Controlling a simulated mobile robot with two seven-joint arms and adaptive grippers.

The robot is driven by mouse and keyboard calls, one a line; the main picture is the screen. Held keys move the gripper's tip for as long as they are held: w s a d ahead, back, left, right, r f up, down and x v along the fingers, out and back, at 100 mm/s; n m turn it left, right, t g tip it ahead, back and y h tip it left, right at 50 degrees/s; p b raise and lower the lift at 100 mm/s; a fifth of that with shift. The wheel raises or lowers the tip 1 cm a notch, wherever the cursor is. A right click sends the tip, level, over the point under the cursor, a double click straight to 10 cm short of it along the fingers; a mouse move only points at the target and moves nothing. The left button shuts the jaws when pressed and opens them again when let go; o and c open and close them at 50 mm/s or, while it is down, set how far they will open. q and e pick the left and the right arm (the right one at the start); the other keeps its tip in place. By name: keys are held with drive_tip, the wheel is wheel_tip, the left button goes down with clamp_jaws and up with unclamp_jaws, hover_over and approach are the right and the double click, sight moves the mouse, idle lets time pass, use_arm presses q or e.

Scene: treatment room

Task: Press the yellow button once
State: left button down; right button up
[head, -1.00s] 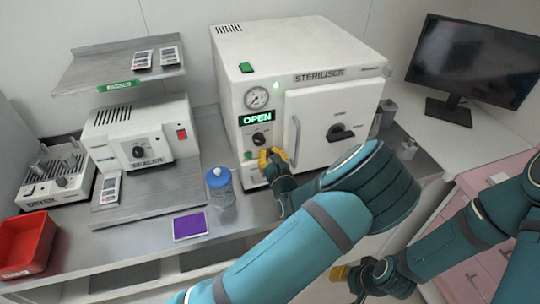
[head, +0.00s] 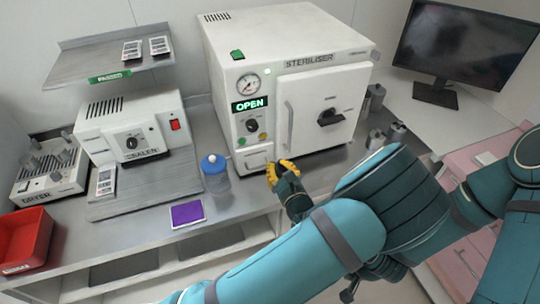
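The steriliser (head: 225,85) is a white box with a gauge, a green "OPEN" display and a closed-looking door. The yellow button (head: 262,137) sits low on its left front panel, right of a green button (head: 241,141) and under a dark knob. My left gripper (head: 280,171), with yellow fingertips, is below and slightly right of the yellow button, apart from it in the picture, near the bench's front edge. Its finger gap is unclear. My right gripper (head: 348,293) is low in the picture, mostly hidden behind my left arm.
A blue-lidded jar (head: 215,175) and a purple pad (head: 187,213) stand left of my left gripper. A sealer (head: 130,130), dryer (head: 50,175) and red bin (head: 24,240) are further left. Metal canisters (head: 376,138) and a monitor (head: 465,45) are at right.

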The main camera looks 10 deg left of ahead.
use_arm(q)
drive_tip(key=shift+v, duration=1.15)
drive_tip(key=shift+s+r, duration=0.1)
